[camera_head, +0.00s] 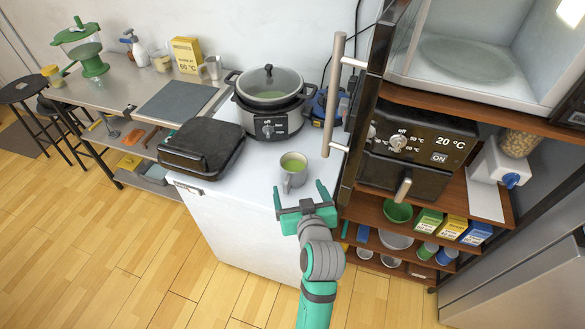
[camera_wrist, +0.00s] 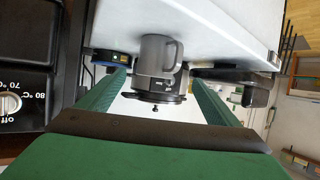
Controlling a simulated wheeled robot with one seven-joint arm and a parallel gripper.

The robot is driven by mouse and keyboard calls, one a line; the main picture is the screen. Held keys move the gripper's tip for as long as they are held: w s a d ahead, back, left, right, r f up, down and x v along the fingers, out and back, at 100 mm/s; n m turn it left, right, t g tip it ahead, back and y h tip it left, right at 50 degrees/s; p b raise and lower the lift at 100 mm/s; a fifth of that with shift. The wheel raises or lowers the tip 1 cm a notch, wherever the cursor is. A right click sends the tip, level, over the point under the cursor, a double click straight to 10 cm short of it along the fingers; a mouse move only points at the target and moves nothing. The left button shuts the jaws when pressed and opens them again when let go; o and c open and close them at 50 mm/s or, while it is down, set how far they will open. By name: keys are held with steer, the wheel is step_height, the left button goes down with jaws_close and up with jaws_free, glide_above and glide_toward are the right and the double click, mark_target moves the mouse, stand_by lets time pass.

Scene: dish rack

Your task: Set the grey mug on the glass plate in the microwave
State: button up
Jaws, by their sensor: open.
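The grey mug (camera_head: 287,183) stands upright near the front edge of the white counter, with something green inside. In the wrist view the mug (camera_wrist: 153,58) shows ahead, between the finger lines, its handle to the right. My gripper (camera_head: 300,194) is open and empty, just in front of the mug, one finger on each side of its line. The wrist view also shows the open gripper (camera_wrist: 158,78). The microwave (camera_head: 530,100) is at the upper right with its dark door (camera_head: 366,95) swung open. The round glass plate (camera_head: 465,60) lies inside, with nothing on it.
A pot cooker (camera_head: 270,125) stands behind the mug, and a black appliance (camera_head: 203,150) to its left. The open door with its long handle (camera_head: 333,95) juts out right of the mug. An oven (camera_head: 415,145) sits on the shelf below the microwave.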

steer(key=w+r, duration=0.1)
steer(key=w, duration=0.1)
glide_toward(294, 159)
steer(key=shift+w+a, duration=0.15)
steer(key=shift+a, duration=0.6)
steer(key=shift+w+d+f, duration=0.1)
steer(key=shift+w+f, duration=0.05)
steer(key=shift+w, duration=0.05)
steer(key=x, duration=0.3)
steer(key=shift+w+d+f, duration=0.1)
steer(key=shift+w+d, duration=0.05)
steer(key=shift+d, duration=0.05)
steer(key=shift+w+f, duration=0.25)
steer(key=shift+w, duration=0.3)
steer(key=shift+a, duration=0.2)
steer(key=shift+r, duration=0.1)
steer(key=c, duration=1.7)
steer(key=shift+d+r, duration=0.1)
steer(key=shift+r, duration=0.25)
step_height(294, 159, up, 2)
steer(key=shift+r, duration=0.2)
steer(key=s+d+r, duration=0.2)
steer(key=s+r, duration=0.1)
steer(key=s, duration=0.1)
steer(key=s+d+r, duration=0.5)
steer(key=s+r, duration=0.1)
steer(key=s, duration=0.1)
steer(key=shift+s+d+r, duration=0.35)
steer(key=shift+d+r, duration=0.05)
